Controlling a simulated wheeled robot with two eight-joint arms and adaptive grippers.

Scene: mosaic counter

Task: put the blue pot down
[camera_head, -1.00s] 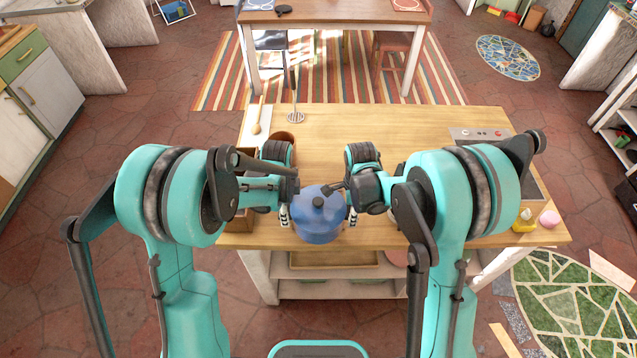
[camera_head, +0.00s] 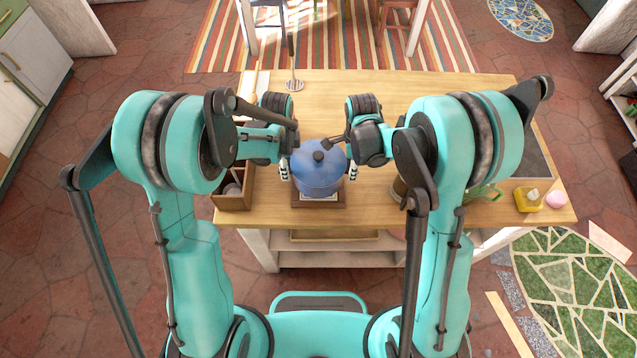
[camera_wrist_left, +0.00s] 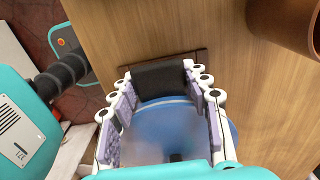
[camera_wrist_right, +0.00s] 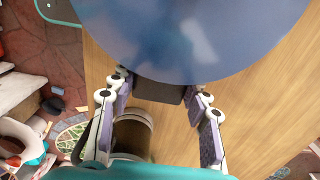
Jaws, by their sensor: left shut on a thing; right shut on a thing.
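The blue pot (camera_head: 318,172), with its lid on, is upright near the front edge of the wooden counter (camera_head: 420,205). A dark brown square board with a pale centre (camera_head: 318,205) shows under it; I cannot tell whether the pot touches it. My left gripper (camera_head: 284,170) is shut on the pot's left black handle, which shows in the left wrist view (camera_wrist_left: 160,80). My right gripper (camera_head: 352,170) is shut on the opposite handle, seen in the right wrist view (camera_wrist_right: 160,92). The pot's blue body fills the top of that view (camera_wrist_right: 190,35).
A wooden box (camera_head: 234,201) stands to the left of the pot. A brown cylindrical vessel (camera_wrist_right: 132,135) stands near my right gripper. A yellow item (camera_head: 528,202) and a pink item (camera_head: 556,199) lie at the right front. The counter's back middle is clear.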

